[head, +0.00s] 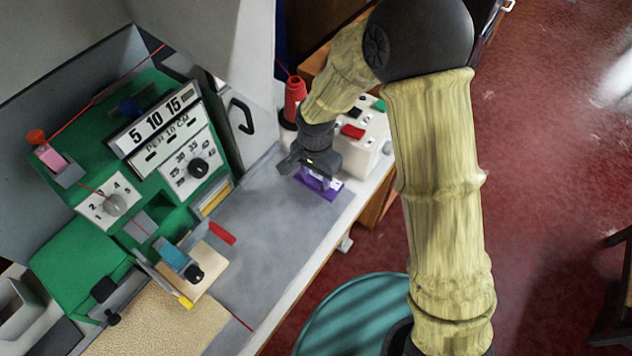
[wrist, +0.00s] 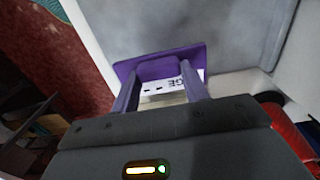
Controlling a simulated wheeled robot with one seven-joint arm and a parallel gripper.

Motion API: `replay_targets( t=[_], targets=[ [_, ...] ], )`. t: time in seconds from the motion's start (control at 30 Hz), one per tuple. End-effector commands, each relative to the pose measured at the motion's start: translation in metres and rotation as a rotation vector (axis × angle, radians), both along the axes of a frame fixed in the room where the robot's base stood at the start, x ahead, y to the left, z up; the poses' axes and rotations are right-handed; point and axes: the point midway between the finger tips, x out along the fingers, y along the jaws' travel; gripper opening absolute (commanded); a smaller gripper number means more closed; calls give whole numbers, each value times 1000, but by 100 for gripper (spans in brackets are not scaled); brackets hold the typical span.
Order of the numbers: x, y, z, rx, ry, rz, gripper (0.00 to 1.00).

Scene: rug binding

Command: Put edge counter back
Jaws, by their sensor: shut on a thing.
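The edge counter (head: 322,188) is a small purple piece with a white face, at the far right end of the grey worktop, beside the white box. My gripper (head: 314,172) is above it, pointing down, and is shut on it. In the wrist view the edge counter (wrist: 160,67) shows a purple plate and a white label with part of a word ending in "GE". My gripper hides much of it in the head view. I cannot tell whether its base touches the worktop or hangs just above it.
A white box (head: 362,145) with red, green and black buttons stands right behind my gripper. A red thread cone (head: 294,98) is behind to the left. The green binding machine (head: 130,150) fills the left. The middle of the grey worktop (head: 265,235) is clear.

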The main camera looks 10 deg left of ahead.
Motion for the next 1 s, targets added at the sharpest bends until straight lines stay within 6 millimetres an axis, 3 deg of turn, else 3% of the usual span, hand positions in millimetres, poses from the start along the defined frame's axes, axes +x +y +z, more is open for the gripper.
replay_targets(
  t=[0.23, 0.63, 0.67, 0.77, 1.0],
  targets=[
    [-1, -1, -33, -3, 3, 0, 17],
    [0, 0, -38, -1, 0, 0, 17],
    [0, 0, -38, -1, 0, 0, 47],
    [0, 0, -37, -1, 1, 0, 66],
    [0, 0, -37, -1, 1, 0, 67]
  ],
)
